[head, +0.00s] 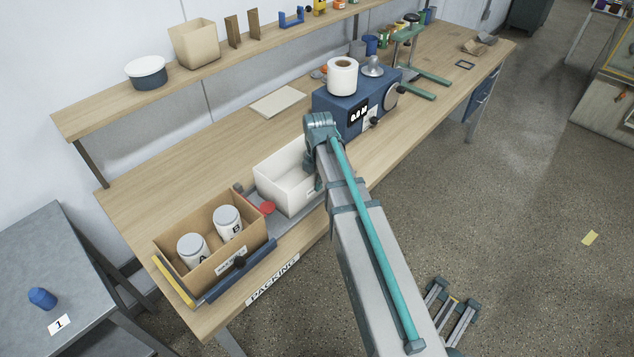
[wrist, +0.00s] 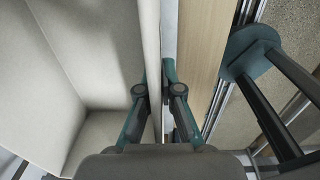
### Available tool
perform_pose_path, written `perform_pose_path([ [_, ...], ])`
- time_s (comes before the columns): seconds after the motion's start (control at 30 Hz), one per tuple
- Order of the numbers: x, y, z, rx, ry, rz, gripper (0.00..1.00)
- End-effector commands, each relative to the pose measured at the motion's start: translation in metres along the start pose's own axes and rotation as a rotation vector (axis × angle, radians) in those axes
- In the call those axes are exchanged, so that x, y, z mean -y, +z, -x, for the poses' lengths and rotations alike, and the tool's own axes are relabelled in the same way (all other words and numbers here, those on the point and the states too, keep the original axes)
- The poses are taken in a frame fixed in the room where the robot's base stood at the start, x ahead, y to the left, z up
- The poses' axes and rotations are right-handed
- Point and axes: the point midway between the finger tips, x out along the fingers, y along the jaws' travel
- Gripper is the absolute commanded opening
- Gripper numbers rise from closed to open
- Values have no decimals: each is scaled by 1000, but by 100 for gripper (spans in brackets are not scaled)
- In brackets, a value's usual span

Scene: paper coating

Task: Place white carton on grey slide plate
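The white carton (head: 283,182) is an open box, upright at the front of the bench, just right of the brown box. Its inside (wrist: 95,60) fills the left of the wrist view. My gripper (wrist: 155,92) has one finger on each side of the carton's wall, close against it, and appears shut on it. In the head view my arm hides the fingers and the carton's right end. A grey plate (head: 285,229), apparently the slide plate, shows along the bench front, below and left of the carton. I cannot tell whether the carton touches it.
A brown box (head: 242,262) with white jars A (head: 192,251) and B (head: 228,222) stands left of the carton. A red knob (head: 266,207) sits between the boxes. A blue machine (head: 340,108) carrying a white roll (head: 342,76) stands behind right.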

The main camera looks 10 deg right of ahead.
Motion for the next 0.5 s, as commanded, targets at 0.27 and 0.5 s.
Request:
perform_pose_path([
  [0.27,0,0,-2,0,0,0,31],
  [0.5,0,0,-1,0,0,0,31],
])
